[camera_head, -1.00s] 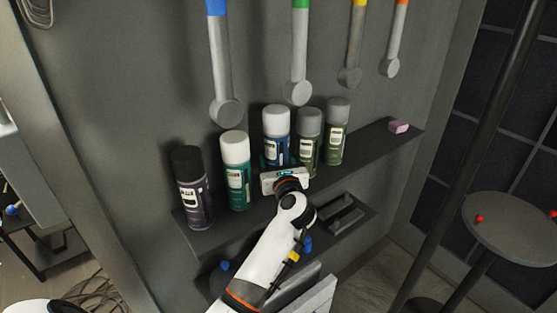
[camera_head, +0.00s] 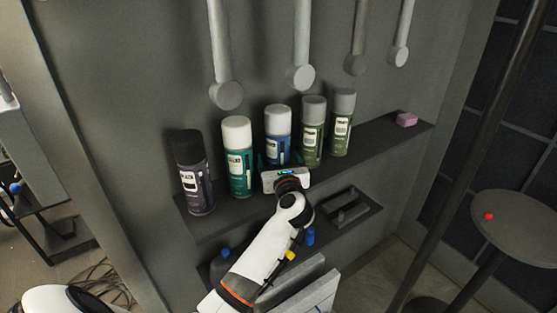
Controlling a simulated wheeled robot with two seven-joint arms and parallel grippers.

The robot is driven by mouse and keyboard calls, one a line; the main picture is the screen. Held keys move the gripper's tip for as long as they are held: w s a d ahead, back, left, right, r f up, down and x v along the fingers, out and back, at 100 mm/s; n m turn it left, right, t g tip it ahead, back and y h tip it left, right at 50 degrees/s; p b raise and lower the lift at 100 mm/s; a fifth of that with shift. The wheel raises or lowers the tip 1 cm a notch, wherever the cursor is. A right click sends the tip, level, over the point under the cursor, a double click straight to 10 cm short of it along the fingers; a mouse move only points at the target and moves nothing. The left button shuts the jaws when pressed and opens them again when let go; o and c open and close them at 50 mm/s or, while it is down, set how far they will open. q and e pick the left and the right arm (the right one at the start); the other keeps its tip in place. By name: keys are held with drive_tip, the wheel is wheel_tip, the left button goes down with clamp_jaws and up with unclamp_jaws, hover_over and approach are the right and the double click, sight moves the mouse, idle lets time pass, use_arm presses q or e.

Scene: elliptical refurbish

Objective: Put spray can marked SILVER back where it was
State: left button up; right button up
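Several spray cans stand in a row on the upper shelf (camera_head: 205,226): a dark one with a black cap (camera_head: 195,185), a teal one with a white cap (camera_head: 240,172), a blue one with a pale cap (camera_head: 278,143), and two green ones with grey caps (camera_head: 313,135) (camera_head: 342,130). I cannot read SILVER on any label. My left gripper (camera_head: 279,163) is at the lower front of the blue can, its dark fingers on either side. The can's base is hidden behind the gripper. I cannot tell whether the fingers press on it. My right gripper is not in view.
Grey-headed tools (camera_head: 300,77) hang on the wall above the cans. A pink block (camera_head: 406,119) lies at the shelf's right end, with bare shelf beside it. A lower shelf (camera_head: 345,222) holds a dark tray. A round stool (camera_head: 515,225) stands at right.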

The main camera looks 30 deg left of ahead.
use_arm(q)
drive_tip(key=shift+w+r, duration=0.1)
drive_tip(key=shift+r, duration=0.05)
drive_tip(key=b+v, duration=0.3)
drive_tip(key=v, duration=0.9)
